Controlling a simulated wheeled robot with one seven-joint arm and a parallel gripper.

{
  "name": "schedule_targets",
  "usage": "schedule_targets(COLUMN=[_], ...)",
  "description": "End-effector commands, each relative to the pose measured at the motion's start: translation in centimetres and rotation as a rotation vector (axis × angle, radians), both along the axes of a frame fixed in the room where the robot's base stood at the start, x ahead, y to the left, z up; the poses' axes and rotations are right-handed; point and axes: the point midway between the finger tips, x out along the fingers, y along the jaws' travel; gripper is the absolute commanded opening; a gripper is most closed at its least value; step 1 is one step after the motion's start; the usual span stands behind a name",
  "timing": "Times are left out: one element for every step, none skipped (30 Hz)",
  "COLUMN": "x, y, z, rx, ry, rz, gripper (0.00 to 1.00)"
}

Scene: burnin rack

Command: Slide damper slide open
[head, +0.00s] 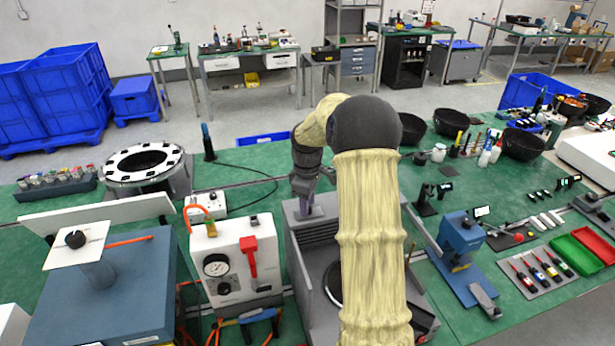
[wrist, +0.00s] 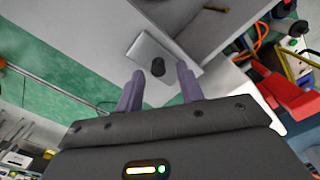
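In the wrist view, a small light grey metal plate (wrist: 148,48) with a black knob (wrist: 158,67) lies on a grey surface; it looks like the damper slide. My gripper (wrist: 160,73) has its two purple fingers apart, one on each side of the knob. The knob appears near the fingertips, with gaps on both sides; its depth relative to them is hard to tell. In the head view, my gripper (head: 305,206) points down at the top of a grey louvred housing (head: 313,233). My arm hides much of that housing, and the plate and knob cannot be made out there.
A white unit with a gauge and red lever (head: 236,262) stands just left of the housing. A blue device (head: 462,245) stands to the right. A ring-shaped fixture (head: 144,163) is at the back left. Green bench top (head: 240,165) is partly free behind.

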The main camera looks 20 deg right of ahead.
Motion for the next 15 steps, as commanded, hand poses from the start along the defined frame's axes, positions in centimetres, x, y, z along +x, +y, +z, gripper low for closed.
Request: schedule_targets(x=[0.1,0.1,0.1,0.1,0.1,0.1,0.1,0.1,0.1,0.1,0.1,0.1,0.1,0.1,0.1], y=[0.0,0.0,0.0,0.0,0.0,0.0,0.0,0.0,0.0,0.0,0.0,0.0,0.1,0.1,0.1], z=[0.5,0.9,1.5,2.0,2.6,3.4,4.0,4.6,5.4,6.0,6.6,7.4,8.0,8.7,9.5], rx=[-0.001,-0.001,-0.001,-0.001,-0.001,-0.001,-0.002,-0.001,-0.001,-0.002,-0.001,-0.001,-0.001,-0.001,-0.001], ry=[-0.004,-0.005,-0.005,-0.006,-0.005,-0.006,-0.006,-0.006,-0.006,-0.006,-0.006,-0.006,-0.006,-0.006,-0.006], rz=[0.0,0.0,0.0,0.0,0.0,0.0,0.0,0.0,0.0,-0.001,0.0,0.0,0.0,0.0,0.001], gripper=[0.37,0.37,0.37,0.37,0.37,0.37,0.37,0.37,0.37,0.37,0.37,0.37,0.37,0.37,0.37])
